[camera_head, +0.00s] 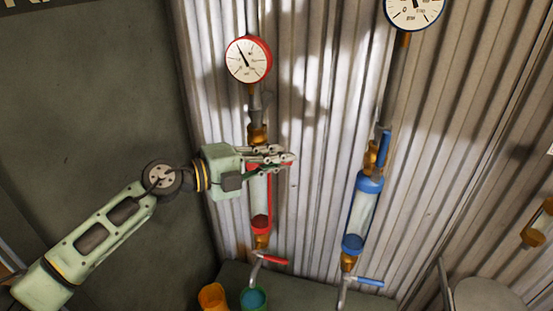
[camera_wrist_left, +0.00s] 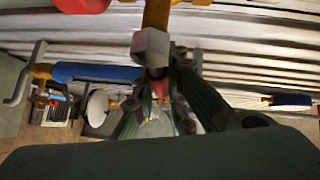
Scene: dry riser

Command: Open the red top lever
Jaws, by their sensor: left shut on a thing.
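The red top lever (camera_head: 280,164) is at the top of the red-capped tube (camera_head: 260,205), below the red-rimmed gauge (camera_head: 248,60). My left gripper (camera_head: 283,157) reaches in from the left, across the front of the tube's top, and covers most of the lever. Its fingers are shut on the lever. In the left wrist view, a red piece of the lever (camera_wrist_left: 158,86) shows between the fingers (camera_wrist_left: 165,85), below a pale block on a brass-coloured pipe. My right gripper is in neither view.
A blue-capped tube (camera_head: 362,210) stands to the right, with a blue upper lever (camera_head: 384,148) and a blue lower lever (camera_head: 369,282). A red lower lever (camera_head: 273,260) is under the red tube. Yellow (camera_head: 212,297) and green (camera_head: 253,299) cups stand below. Corrugated wall lies behind.

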